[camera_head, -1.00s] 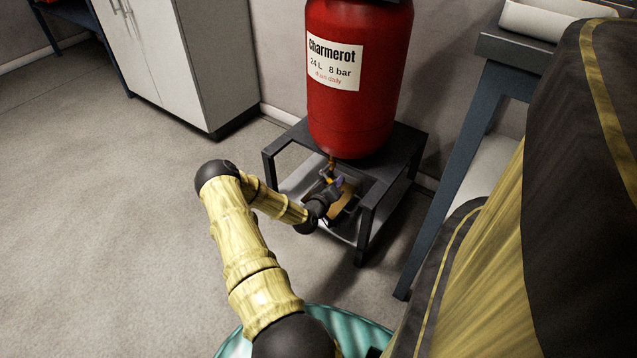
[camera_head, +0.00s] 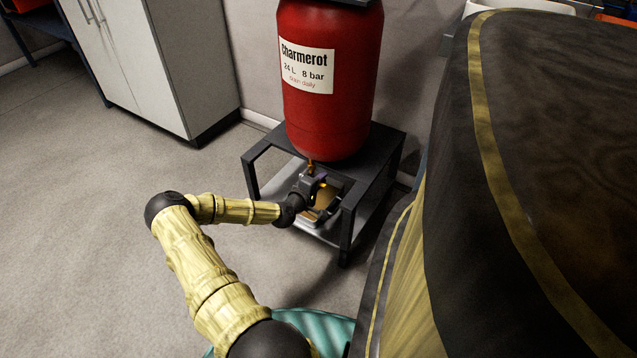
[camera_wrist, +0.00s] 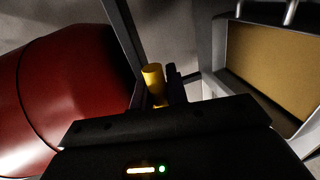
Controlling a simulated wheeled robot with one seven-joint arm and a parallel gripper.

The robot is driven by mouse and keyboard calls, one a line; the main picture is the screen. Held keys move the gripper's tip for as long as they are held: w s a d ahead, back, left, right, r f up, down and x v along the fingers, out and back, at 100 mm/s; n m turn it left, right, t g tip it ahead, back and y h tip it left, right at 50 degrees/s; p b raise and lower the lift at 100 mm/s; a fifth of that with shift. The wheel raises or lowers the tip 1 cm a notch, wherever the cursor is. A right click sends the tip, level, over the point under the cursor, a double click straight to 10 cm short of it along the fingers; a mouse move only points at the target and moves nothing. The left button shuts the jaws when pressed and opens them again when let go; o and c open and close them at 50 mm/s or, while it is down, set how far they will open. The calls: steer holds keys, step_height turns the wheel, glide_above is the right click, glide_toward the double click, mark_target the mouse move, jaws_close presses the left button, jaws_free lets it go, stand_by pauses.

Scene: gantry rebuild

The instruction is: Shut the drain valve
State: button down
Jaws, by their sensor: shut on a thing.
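The red pressure tank (camera_head: 330,110) stands upright on a dark stand, with the brass drain valve (camera_head: 311,167) under its bottom. My gripper (camera_head: 317,184) is right at the valve, just below the tank. In the wrist view, a yellow cylindrical piece (camera_wrist: 153,76), apparently the valve's handle, stands against a dark finger of my gripper (camera_wrist: 165,88). My gripper is shut on this yellow piece. The gripper body hides most of the valve, so I cannot tell how far it is turned. The tank also fills the left of the wrist view (camera_wrist: 60,95).
The stand (camera_head: 384,150) has legs and a top frame close around my gripper. A tray with brownish content (camera_wrist: 222,75) sits below the valve, on the right in the wrist view. A grey cabinet (camera_head: 150,60) stands at the back left. The floor at left is clear.

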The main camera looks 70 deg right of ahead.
steer(key=shift+s+a, duration=0.1)
stand_by(0.5)
steer(key=c, duration=1.4)
jaws_free()
steer(key=shift+r+n, duration=0.15)
steer(key=shift+n, duration=0.15)
steer(key=p+v, duration=0.6)
steer(key=v, duration=1.1)
steer(key=shift+a, duration=0.15)
steer(key=shift+w, duration=0.25)
